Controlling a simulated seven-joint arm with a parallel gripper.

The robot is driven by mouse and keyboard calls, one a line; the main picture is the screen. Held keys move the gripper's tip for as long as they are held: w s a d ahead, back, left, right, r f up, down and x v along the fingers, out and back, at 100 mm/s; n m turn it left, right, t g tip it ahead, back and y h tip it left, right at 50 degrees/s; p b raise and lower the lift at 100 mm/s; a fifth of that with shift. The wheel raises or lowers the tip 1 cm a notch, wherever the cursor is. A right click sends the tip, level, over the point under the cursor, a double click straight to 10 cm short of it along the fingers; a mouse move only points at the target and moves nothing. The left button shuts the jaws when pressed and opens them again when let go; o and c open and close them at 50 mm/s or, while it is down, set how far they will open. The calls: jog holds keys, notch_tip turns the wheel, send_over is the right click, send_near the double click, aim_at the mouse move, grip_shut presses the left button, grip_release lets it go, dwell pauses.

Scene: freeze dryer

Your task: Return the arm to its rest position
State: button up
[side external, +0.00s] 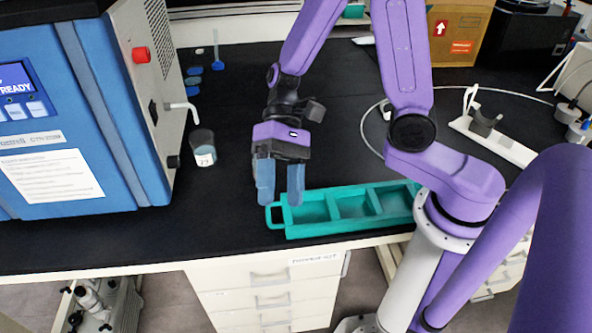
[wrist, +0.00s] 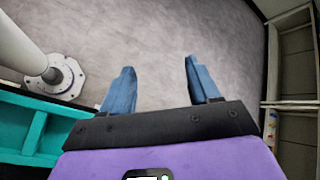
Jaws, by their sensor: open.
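My gripper (side external: 280,185) has two blue fingers and points down in the side external view, just at the left end of the teal tray (side external: 274,215). The fingers are apart with nothing between them. In the wrist view my gripper (wrist: 160,85) shows both fingers spread over the grey floor. The teal tray also shows at the left edge of the wrist view (wrist: 40,115). My purple arm is bent, with its base at the right of the tray.
The blue freeze dryer (side external: 100,100) stands at the left, with a red knob and a spout. A small labelled cup (side external: 203,147) stands beside it. White drawers (side external: 268,298) are below the bench edge. A cardboard box (side external: 458,35) is at the back right. The black bench between cup and gripper is clear.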

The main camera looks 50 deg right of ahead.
jog(key=s+d+r+n+t+h, duration=0.2)
jog(key=s+d+n+t+h, duration=0.4)
jog(key=s+d+n, duration=0.4)
jog(key=d+n+h, duration=0.1)
jog(key=d+n, duration=0.2)
jog(key=d, duration=0.1)
jog(key=shift+r+n+h, duration=0.3)
jog(key=shift+n+h, duration=0.1)
